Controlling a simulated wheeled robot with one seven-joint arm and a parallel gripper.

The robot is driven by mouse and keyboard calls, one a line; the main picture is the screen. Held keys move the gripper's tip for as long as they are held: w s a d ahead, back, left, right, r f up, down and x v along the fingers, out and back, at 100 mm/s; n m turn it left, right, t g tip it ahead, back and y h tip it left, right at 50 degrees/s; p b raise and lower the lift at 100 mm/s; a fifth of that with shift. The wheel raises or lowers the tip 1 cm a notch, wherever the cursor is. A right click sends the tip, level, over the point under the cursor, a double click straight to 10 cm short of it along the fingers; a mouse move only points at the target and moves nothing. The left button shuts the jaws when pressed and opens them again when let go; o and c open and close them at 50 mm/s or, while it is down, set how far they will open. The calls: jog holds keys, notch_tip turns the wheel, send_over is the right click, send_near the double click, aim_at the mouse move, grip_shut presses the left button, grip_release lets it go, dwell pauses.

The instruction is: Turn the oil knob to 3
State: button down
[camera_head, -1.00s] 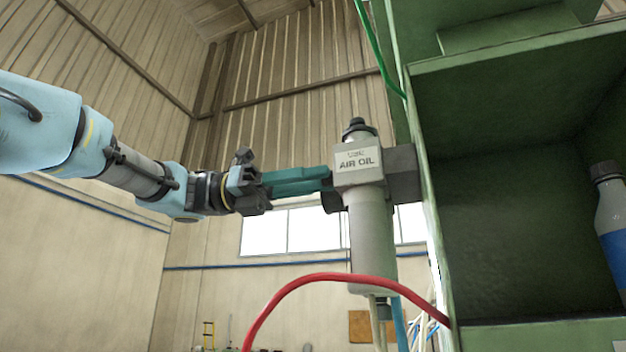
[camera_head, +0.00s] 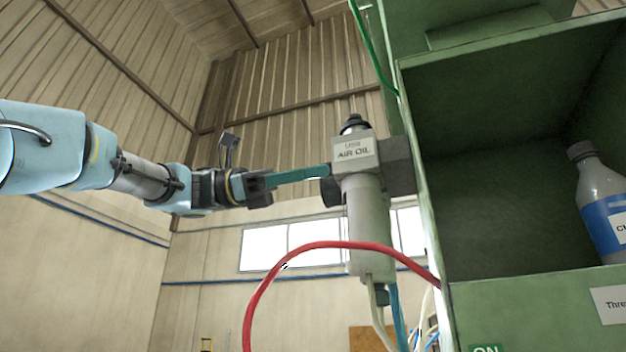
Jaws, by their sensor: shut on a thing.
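The air oil unit (camera_head: 366,210) is a grey cylinder with a block on top, fixed to the left side of the green cabinet. Its white label (camera_head: 353,150) reads AIR OIL. A black knob (camera_head: 330,191) sticks out of the block's left side, and another black knob (camera_head: 354,124) sits on top. My gripper (camera_head: 322,172) reaches in from the left with its long teal fingers level, their tips at the left side knob. The fingers are close together and shut on that knob. Any numbers on the knob cannot be read from here.
A red hose (camera_head: 300,252) arches in front, below my gripper. The green cabinet (camera_head: 425,230) fills the right side, with a blue-labelled bottle (camera_head: 604,215) on its shelf. A green hose (camera_head: 374,50) hangs above.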

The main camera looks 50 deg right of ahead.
jog(key=shift+m+b, duration=0.3)
jog(key=shift+m, duration=0.3)
jog(key=c, duration=0.7)
grip_release()
jog(key=b+v, duration=0.1)
jog(key=v, duration=1)
